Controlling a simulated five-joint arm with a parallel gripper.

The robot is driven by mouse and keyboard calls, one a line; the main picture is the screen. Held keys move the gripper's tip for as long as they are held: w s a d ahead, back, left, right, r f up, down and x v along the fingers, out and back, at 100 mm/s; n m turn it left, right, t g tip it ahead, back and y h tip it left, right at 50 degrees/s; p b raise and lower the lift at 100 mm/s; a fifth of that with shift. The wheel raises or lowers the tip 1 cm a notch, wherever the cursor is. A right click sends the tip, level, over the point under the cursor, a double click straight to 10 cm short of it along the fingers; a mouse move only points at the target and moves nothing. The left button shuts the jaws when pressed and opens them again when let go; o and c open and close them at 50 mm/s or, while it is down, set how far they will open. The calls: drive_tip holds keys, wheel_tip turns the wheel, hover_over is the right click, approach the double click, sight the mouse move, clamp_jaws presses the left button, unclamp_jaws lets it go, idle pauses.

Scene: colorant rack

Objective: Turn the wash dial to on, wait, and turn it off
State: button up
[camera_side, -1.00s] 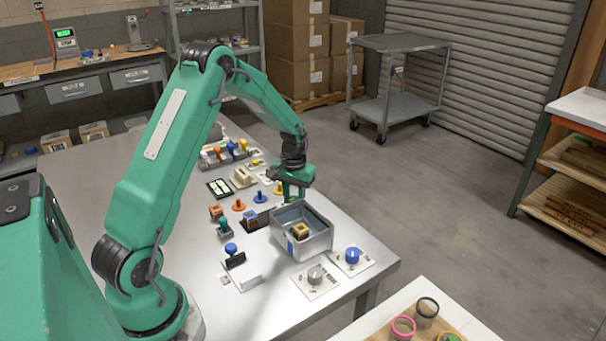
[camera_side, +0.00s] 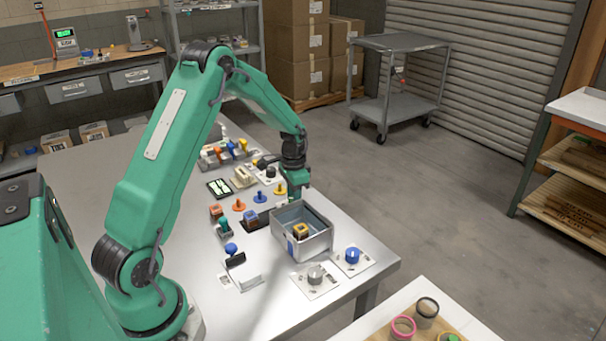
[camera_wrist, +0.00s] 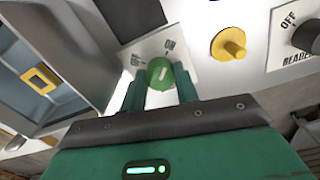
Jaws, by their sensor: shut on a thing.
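In the wrist view a green dial (camera_wrist: 160,73) with a white mark sits on a pale plate (camera_wrist: 182,56) lettered OFF on the left and ON at the upper right. My gripper (camera_wrist: 160,84) is shut on this dial, one finger on each side. The white mark slants toward the ON side. The dial's name is hidden, so I cannot read whether it says wash. In the side view my gripper (camera_side: 296,198) is low behind the grey metal bin (camera_side: 318,248), and the green dial is hidden there.
The bin holds a yellow-edged block (camera_side: 300,230). A blue dial (camera_side: 352,255) and a grey dial (camera_side: 316,273) are on plates in front. A yellow knobbed piece (camera_wrist: 229,44) and a black READER dial (camera_wrist: 306,36) lie close to the right in the wrist view.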

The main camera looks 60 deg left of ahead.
drive_tip(key=shift+r, duration=0.1)
idle(0.3)
drive_tip(key=o, duration=1)
drive_tip(key=shift+c, duration=0.2)
drive_tip(key=shift+r, duration=3.85)
